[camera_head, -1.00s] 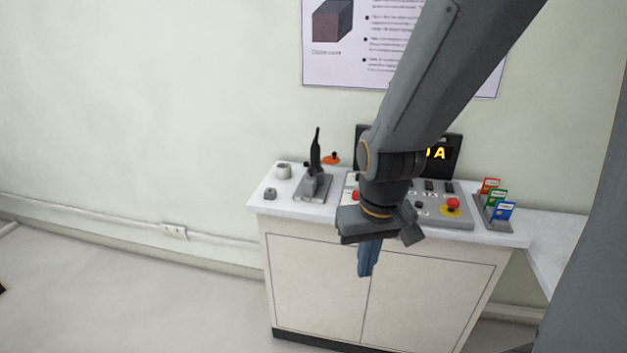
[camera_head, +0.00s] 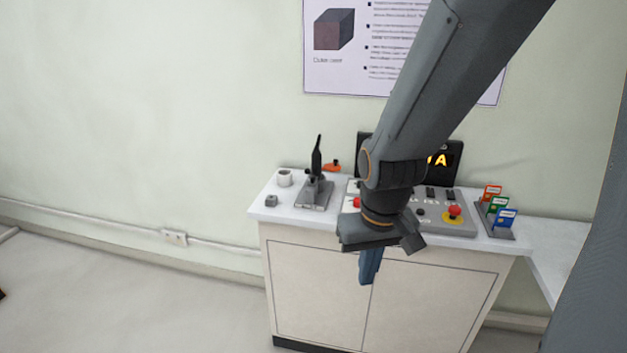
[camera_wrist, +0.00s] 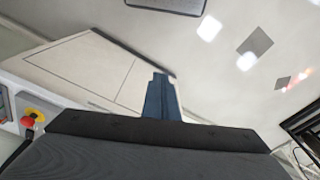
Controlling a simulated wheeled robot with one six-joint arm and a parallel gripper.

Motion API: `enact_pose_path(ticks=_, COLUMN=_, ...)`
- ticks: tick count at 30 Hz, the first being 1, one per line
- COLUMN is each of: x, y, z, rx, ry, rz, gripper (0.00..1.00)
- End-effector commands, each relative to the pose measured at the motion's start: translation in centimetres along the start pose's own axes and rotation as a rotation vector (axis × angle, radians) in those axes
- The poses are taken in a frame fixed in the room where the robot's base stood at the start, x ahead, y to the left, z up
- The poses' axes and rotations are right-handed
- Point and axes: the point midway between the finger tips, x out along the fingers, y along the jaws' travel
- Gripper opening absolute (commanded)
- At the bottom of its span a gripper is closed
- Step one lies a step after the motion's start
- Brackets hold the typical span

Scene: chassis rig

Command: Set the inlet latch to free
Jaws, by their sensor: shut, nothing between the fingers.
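No part in view is clearly marked as the inlet latch. A black upright lever on a grey base (camera_head: 315,195) stands on the left of the white cabinet top, with a small orange part (camera_head: 332,165) behind it. A grey control panel (camera_head: 462,226) is right of it, partly hidden by my arm. My gripper (camera_head: 369,268) points down in front of the cabinet, with its blue fingers shut and empty. The fingers also show in the wrist view (camera_wrist: 160,98), with the cabinet front beyond.
A white cup (camera_head: 284,178) and a small grey block (camera_head: 271,200) stand left of the lever. A red button (camera_head: 454,211) with a yellow ring is on the panel. A rack with coloured cards (camera_head: 498,213) stands at the right end. Open floor lies left of the cabinet.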

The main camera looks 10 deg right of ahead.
Motion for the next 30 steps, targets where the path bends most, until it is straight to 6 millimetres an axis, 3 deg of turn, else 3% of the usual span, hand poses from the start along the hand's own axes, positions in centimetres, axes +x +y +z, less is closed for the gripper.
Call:
enact_pose_path(ticks=2, x=0.0, y=0.0, z=0.0, rx=0.0, ry=0.0, rz=0.0, gripper=0.0)
enact_pose_path(ticks=5, x=0.2, y=0.1, z=-0.4, rx=-0.001, ry=0.009, rz=0.002, gripper=0.17)
enact_pose_path(ticks=6, x=0.5, y=0.2, z=-1.1, rx=-0.002, ry=0.024, rz=0.005, gripper=0.24)
enact_pose_path(ticks=8, x=1.2, y=0.6, z=-2.8, rx=-0.006, ry=0.065, rz=0.011, gripper=0.24)
enact_pose_path(ticks=11, x=3.0, y=1.6, z=-7.7, rx=-0.026, ry=0.183, rz=0.027, gripper=0.24)
enact_pose_path(ticks=15, x=5.7, y=2.8, z=-16.6, rx=-0.067, ry=0.416, rz=0.035, gripper=0.24)
enact_pose_path(ticks=21, x=8.1, y=3.2, z=-27.6, rx=-0.139, ry=0.754, rz=-0.007, gripper=0.24)
enact_pose_path(ticks=27, x=9.4, y=2.4, z=-35.1, rx=-0.208, ry=1.079, rz=-0.113, gripper=0.24)
enact_pose_path(ticks=30, x=9.7, y=1.8, z=-37.1, rx=-0.233, ry=1.218, rz=-0.178, gripper=0.24)
